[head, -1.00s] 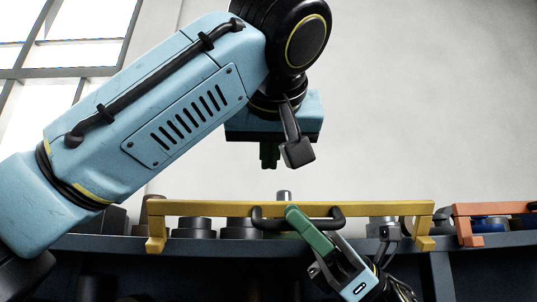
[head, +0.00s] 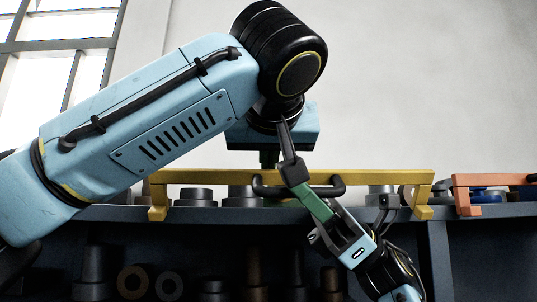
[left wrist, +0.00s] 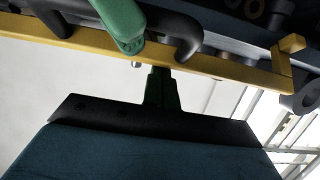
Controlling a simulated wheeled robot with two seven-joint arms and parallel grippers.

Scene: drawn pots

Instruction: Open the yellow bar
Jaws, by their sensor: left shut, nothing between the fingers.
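The yellow bar (head: 215,178) runs level along the shelf front, with a bent foot at each end. A black handle (head: 337,187) sits at its middle. My left gripper (head: 268,159) points down from above, its green fingers shut and empty, close over the bar near the handle's left side; contact is unclear. In the left wrist view the fingers (left wrist: 160,86) end beside the bar (left wrist: 225,68). My right gripper (head: 316,206) comes from below right, a green finger lying across the handle (left wrist: 183,38). Its finger gap is hidden, so its grip is unclear.
The dark shelf (head: 110,213) carries grey pots (head: 192,196) behind the bar. Several pots and rings (head: 134,281) stand on the lower level. An orange bar (head: 466,195) is at the right with blue items (head: 487,193) behind it. The wall above is clear.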

